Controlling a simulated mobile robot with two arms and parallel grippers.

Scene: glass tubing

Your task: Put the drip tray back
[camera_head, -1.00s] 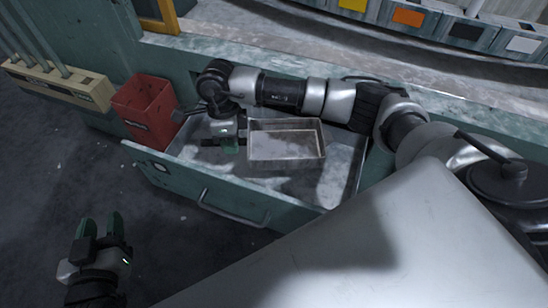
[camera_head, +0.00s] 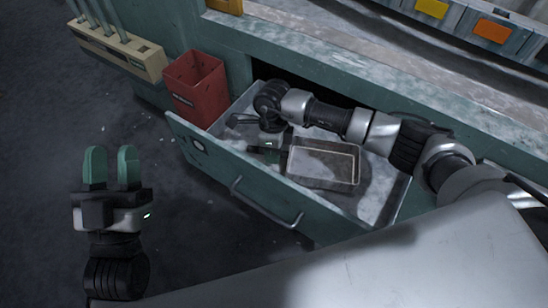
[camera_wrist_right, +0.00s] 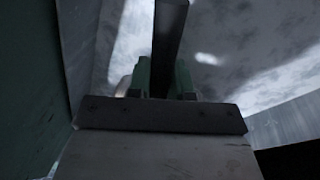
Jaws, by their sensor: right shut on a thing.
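The drip tray (camera_head: 322,183) is a shallow rectangular metal tray with a pale rim, inside the open green drawer (camera_head: 250,196) in the head view. My right gripper (camera_head: 283,146) is shut on the tray's left wall, its arm reaching in over the drawer from the right. The right wrist view shows its green fingers (camera_wrist_right: 162,76) on either side of the dark tray wall (camera_wrist_right: 170,35). The tray looks roughly level; I cannot tell whether its underside touches the drawer floor. My left gripper (camera_head: 111,155) is open and empty, left of the drawer above the dark floor.
A red bin (camera_head: 196,90) stands just behind the drawer's left side. A beige rack (camera_head: 118,48) with upright rods is at the upper left. The bench edge (camera_head: 300,50) runs above the drawer. Clear floor lies left of the drawer.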

